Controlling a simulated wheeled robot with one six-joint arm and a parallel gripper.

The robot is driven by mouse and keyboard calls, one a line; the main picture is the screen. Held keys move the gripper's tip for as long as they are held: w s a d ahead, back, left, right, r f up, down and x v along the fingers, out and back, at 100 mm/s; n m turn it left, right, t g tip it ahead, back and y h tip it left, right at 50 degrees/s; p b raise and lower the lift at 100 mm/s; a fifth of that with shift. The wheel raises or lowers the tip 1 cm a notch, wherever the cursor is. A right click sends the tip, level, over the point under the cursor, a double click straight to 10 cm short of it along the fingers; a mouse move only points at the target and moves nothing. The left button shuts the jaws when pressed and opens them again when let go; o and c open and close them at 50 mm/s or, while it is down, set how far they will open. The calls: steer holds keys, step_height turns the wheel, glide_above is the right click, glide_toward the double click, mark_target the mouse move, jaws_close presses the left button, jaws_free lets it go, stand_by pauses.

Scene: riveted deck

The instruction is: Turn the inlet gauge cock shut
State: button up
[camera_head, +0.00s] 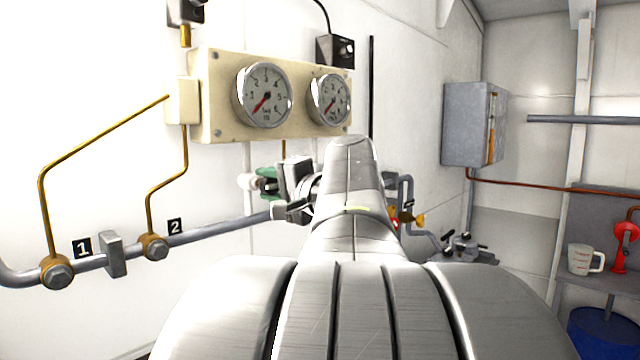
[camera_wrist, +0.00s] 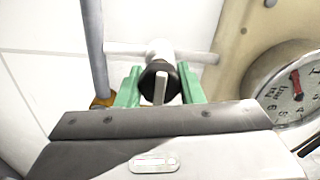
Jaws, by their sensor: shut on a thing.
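The gauge cock (camera_wrist: 159,50) shows in the wrist view as a white fitting with a round black knob and a pale lever across its face. A pale horizontal pipe runs behind it. My gripper (camera_wrist: 160,88) has green fingers, one on each side of the knob, and is shut on it. The lever stands roughly upright in that picture. In the head view my gripper (camera_head: 267,181) is below the left gauge (camera_head: 263,95), and the white cock body (camera_head: 247,182) shows just left of the green fingers. My arm hides the area to the right.
A cream panel (camera_head: 220,105) carries the left and right gauges (camera_head: 329,99). A grey pipe with brass fittings marked 1 and 2 runs along the lower left wall. A grey box (camera_head: 472,125), a mug (camera_head: 584,259) and a red valve (camera_head: 624,245) are at the right.

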stand_by(0.4)
steer(key=o, duration=1)
steer(key=b+v, duration=0.3)
steer(key=v, duration=1)
steer(key=shift+s+d, duration=0.25)
steer(key=shift+d, duration=0.05)
steer(key=shift+w+a, duration=0.1)
steer(key=shift+a, duration=0.05)
steer(key=shift+p+x, duration=1.5)
steer(key=shift+x, duration=5.2)
